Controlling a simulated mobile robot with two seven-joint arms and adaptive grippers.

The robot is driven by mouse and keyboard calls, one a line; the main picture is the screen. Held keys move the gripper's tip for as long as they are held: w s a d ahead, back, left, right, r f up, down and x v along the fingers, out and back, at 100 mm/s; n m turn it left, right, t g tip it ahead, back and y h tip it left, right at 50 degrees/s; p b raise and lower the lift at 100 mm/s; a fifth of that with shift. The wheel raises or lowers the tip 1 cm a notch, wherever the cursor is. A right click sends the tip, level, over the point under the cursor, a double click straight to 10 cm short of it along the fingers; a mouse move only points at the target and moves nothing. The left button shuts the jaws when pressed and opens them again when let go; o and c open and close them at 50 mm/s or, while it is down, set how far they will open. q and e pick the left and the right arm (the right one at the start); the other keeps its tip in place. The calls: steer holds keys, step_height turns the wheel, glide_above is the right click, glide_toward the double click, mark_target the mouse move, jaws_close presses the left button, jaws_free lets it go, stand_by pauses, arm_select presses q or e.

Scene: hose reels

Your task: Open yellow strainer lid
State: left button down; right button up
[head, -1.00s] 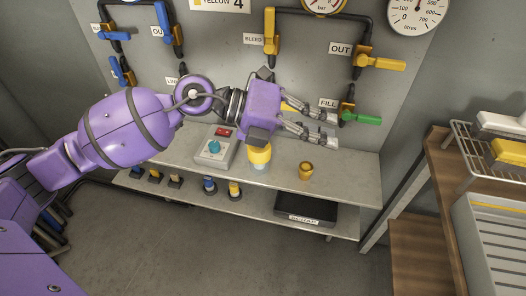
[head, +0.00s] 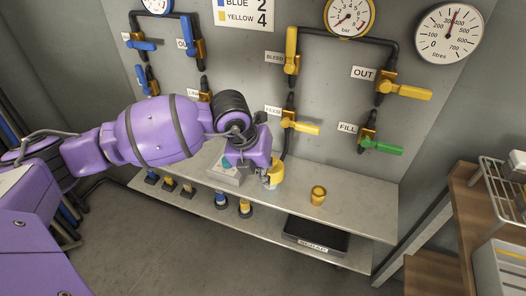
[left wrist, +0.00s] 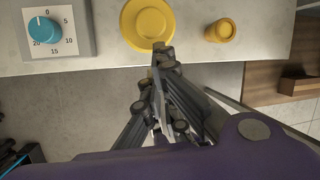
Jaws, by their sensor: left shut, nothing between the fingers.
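The yellow strainer lid (head: 274,176) is on the upper grey shelf, partly hidden by my left gripper in the head view. In the left wrist view the lid (left wrist: 149,22) is a round yellow disc with a raised rim, cut by the top edge. My left gripper (left wrist: 160,50) is shut and empty, its fingertips at the lid's near rim; I cannot tell whether they touch it. My right gripper is not in view.
A small brass-yellow cup (head: 318,195) stands right of the lid. A dial box (left wrist: 44,30) with a teal knob is to its left. The wall behind carries pipes, a yellow valve handle (head: 305,128) and a green one (head: 382,147). The shelf's right end (head: 365,207) is clear.

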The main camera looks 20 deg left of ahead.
arm_select(q)
steer(key=shift+x, duration=1.25)
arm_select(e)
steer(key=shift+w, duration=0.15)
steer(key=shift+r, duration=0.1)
